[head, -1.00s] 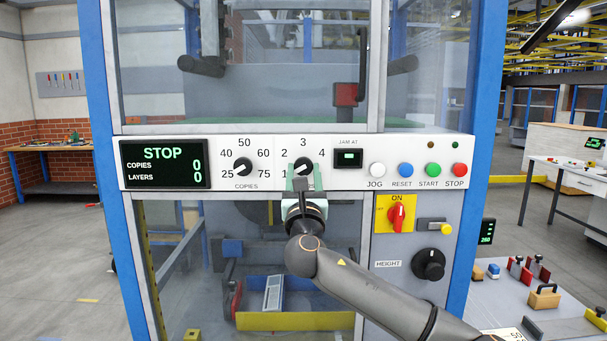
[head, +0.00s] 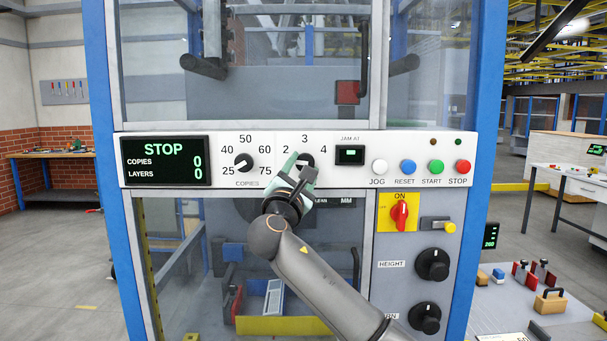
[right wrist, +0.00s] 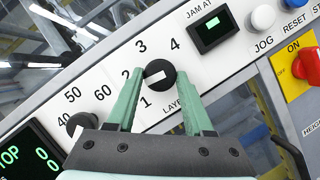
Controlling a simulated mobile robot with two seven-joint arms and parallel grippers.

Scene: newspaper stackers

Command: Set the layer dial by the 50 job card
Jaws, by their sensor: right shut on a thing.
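The layer dial (head: 306,160) is a black knob with marks 1 to 4 on the white panel (head: 330,178); it also shows in the right wrist view (right wrist: 160,74). My right gripper (head: 299,163), with pale green fingers, is shut on the dial and turned at a slant. In the right wrist view its fingers (right wrist: 158,78) stand either side of the knob. The knob's white mark there seems to lie between 1 and 2. A card (head: 505,337) at the bottom right is cut off, with part of a number showing. My left gripper is not in view.
The display (head: 165,162) reads STOP, copies 0, layers 0. The copies dial (head: 244,162) is left of the layer dial. Push buttons (head: 408,167), a red switch (head: 400,213) and the height dial (head: 432,265) are to the right. A table (head: 510,300) holds small tools.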

